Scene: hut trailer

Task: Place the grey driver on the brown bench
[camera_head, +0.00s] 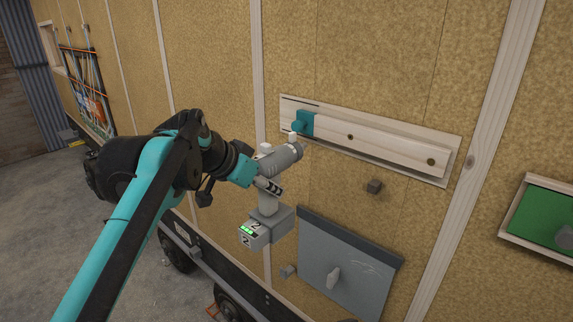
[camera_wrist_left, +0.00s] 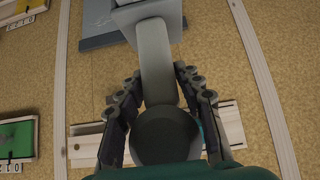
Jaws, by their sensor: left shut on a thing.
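The grey driver (camera_head: 268,203) is held up in front of the trailer wall, its grip hanging down to a boxy base with a green light and a number 2 label. My left gripper (camera_head: 262,180) is shut on the driver's upper part. In the left wrist view the fingers of my left gripper (camera_wrist_left: 158,80) lie on both sides of the driver (camera_wrist_left: 157,60), whose base points to the top of the picture. My right gripper is not in view. I see no brown bench in either view.
A pale wooden rail (camera_head: 385,145) with a teal block (camera_head: 303,123) is on the wall just behind the driver. A green panel (camera_head: 545,215) is at right. Concrete floor (camera_head: 60,220) is open at left.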

